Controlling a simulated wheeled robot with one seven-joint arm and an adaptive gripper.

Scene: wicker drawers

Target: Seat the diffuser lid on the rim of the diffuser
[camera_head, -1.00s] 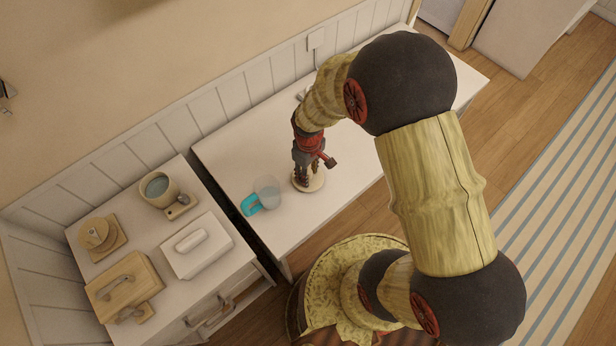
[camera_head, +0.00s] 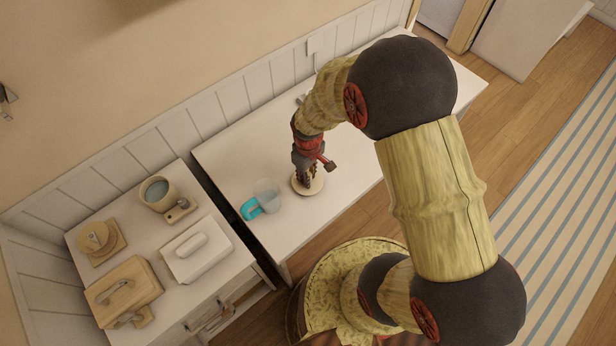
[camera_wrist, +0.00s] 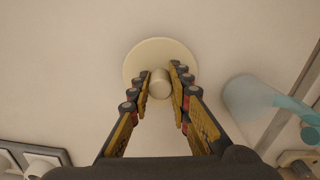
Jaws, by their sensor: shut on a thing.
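The diffuser lid, a pale round disc (camera_head: 316,186) with a central knob, is on the white table in the head view. It also shows in the wrist view (camera_wrist: 160,51), with its knob (camera_wrist: 159,84) between the fingers. My gripper (camera_head: 305,181) points down over the lid and is shut on the knob; it also shows in the wrist view (camera_wrist: 160,80). Whether the lid touches the table is unclear. The diffuser appears to be the open beige round pot (camera_head: 146,194) with a bluish inside, on the left cabinet, well left of my gripper.
The cabinet also holds a white lidded box (camera_head: 197,256), a wooden box (camera_head: 124,292) and a round wooden piece (camera_head: 93,237). A dark gap separates cabinet and table.

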